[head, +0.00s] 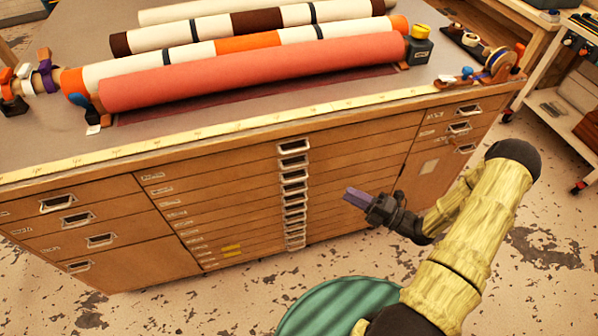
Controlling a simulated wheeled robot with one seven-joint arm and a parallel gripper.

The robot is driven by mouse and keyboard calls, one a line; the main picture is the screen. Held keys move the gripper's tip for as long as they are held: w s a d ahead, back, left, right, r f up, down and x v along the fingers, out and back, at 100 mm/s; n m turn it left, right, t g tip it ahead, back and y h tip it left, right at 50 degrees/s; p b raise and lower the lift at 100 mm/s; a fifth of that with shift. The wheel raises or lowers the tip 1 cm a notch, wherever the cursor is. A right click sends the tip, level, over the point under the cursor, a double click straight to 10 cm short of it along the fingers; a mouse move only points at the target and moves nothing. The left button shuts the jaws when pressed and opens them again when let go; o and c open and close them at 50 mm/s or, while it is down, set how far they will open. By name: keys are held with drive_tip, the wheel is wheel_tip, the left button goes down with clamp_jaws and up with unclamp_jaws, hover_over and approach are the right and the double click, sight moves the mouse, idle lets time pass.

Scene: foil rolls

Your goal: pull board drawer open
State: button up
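A wooden cabinet (250,190) has a tall middle stack of shallow drawers (235,188) with a column of metal cup handles (293,182). The drawers I can see look shut. Their labels are too small to read, so I cannot tell which one is the board drawer. My gripper (350,194), with purple fingers, is in front of the stack, to the right of the handle column and apart from it in the picture. I cannot tell whether its fingers are open or shut. Nothing shows held in it.
Several rolls, a coral one (250,72) in front, lie on the cabinet top. A yellow measuring strip (150,148) runs along its front edge. Deeper drawers (85,235) are at left. A wheeled cart (570,110) stands at right.

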drive_tip(key=shift+a+r, duration=0.1)
drive_tip(key=shift+a, duration=0.1)
drive_tip(key=p+x, duration=0.1)
drive_tip(key=x, duration=1.6)
drive_tip(key=shift+a, duration=0.1)
clamp_jaws()
